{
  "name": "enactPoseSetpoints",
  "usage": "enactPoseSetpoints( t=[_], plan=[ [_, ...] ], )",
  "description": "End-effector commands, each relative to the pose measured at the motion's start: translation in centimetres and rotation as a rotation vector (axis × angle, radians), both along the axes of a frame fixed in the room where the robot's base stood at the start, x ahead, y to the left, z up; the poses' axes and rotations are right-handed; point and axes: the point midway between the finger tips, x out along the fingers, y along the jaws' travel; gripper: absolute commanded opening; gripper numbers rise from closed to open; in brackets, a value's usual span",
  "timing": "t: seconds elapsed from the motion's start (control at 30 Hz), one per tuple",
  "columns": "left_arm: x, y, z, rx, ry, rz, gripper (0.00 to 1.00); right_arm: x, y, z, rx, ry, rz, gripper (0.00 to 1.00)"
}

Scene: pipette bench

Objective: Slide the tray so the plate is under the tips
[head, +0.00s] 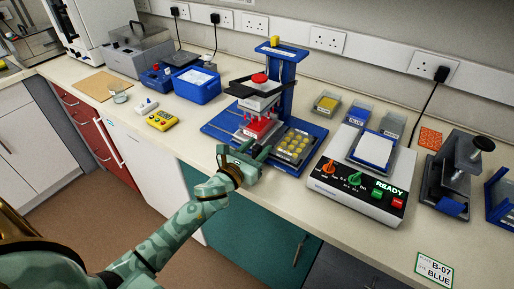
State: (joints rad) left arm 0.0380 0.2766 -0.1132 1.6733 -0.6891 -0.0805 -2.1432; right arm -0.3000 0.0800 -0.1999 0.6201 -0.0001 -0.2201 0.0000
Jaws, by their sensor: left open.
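A blue pipetting stand (284,62) stands in the middle of the bench, with a head carrying a red knob (259,78). Under the head is a red block (257,127); the tips themselves are too small to make out. A grey plate with yellow wells (294,146) sits to the right of the red block, on a blue tray (292,170). It is not beneath the head. My left gripper (245,151) is open at the front edge of the stand's base, left of the plate. I cannot tell whether it touches the tray. My right gripper is not in view.
A white device with a READY display (357,187) stands close to the right of the tray. A blue bin (197,85) and a yellow device (160,120) are to the left. A dark clamp (455,165) stands at far right. The front bench strip is mostly clear.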

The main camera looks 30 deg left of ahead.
Motion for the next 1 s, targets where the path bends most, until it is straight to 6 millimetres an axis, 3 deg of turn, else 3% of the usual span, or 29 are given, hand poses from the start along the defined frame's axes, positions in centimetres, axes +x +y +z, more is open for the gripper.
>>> enactPoseSetpoints(
  t=[0.27, 0.3, 0.43, 0.63, 0.77, 1.0],
  plan=[
    [0.3, 0.0, 0.0, -0.001, 0.000, 0.000, 0.42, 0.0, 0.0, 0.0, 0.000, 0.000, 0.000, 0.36],
    [0.3, 0.0, 0.0, -0.001, 0.000, 0.000, 0.39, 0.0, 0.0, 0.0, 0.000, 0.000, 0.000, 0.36],
    [0.3, 0.0, 0.0, -0.001, 0.000, 0.000, 0.03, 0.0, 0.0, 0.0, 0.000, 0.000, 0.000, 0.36],
    [0.3, 0.4, 0.0, 0.000, 0.000, 0.001, 0.00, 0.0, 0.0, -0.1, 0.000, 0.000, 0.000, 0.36],
    [0.5, 2.7, -0.1, 0.004, 0.001, 0.003, 0.00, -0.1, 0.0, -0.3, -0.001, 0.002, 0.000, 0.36],
    [1.0, 9.4, -0.4, 0.006, 0.002, 0.003, 0.00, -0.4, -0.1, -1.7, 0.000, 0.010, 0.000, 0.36]
  ],
)
